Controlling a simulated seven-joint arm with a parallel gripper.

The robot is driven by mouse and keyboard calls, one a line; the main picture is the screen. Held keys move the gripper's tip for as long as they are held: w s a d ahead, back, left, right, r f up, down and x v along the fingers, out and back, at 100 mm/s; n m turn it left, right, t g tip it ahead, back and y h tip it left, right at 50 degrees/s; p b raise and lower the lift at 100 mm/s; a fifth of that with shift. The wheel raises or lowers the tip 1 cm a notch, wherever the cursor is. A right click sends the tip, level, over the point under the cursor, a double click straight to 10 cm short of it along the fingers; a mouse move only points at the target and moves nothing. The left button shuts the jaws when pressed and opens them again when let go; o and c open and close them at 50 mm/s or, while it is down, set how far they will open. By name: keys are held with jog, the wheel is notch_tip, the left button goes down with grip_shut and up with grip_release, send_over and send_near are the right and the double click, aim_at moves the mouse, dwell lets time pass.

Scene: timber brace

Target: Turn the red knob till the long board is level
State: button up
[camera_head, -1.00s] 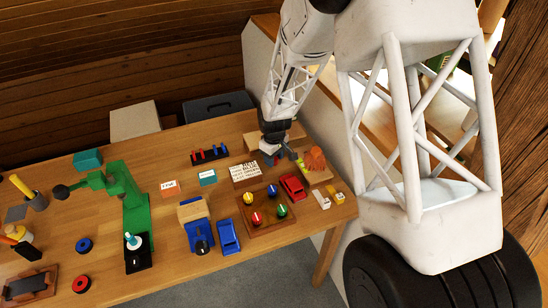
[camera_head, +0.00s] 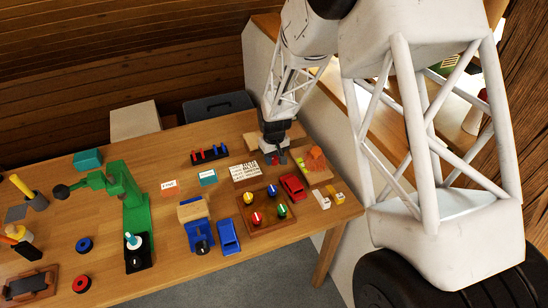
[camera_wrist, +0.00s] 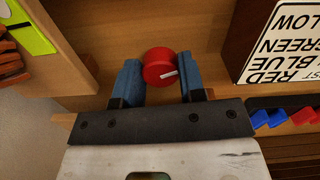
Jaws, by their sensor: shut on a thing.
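A round red knob (camera_wrist: 160,68) with a white mark shows in the wrist view, between the two blue fingers of my gripper (camera_wrist: 160,78). The fingers are shut on its left and right sides. In the head view my gripper (camera_head: 273,158) is low at the back right of the table, and its wrist hides most of the knob. A pale wooden piece (camera_head: 252,140) shows behind it. I cannot tell which wood is the long board, or whether it is level.
In the head view, a printed sign (camera_head: 245,172) and a red toy car (camera_head: 292,186) are close by. A wooden block with several coloured knobs (camera_head: 276,226) stands in front. A wooden tray (camera_head: 325,176) with orange things is to the right. A rack (camera_head: 209,155) stands left.

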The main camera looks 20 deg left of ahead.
aim_at(274, 159)
dwell(0.3)
jog(key=o, duration=0.9)
jog(key=shift+o, duration=0.2)
jog(key=shift+r, duration=0.1)
jog(key=shift+r, duration=3.8)
jog(key=shift+d+r, duration=0.1)
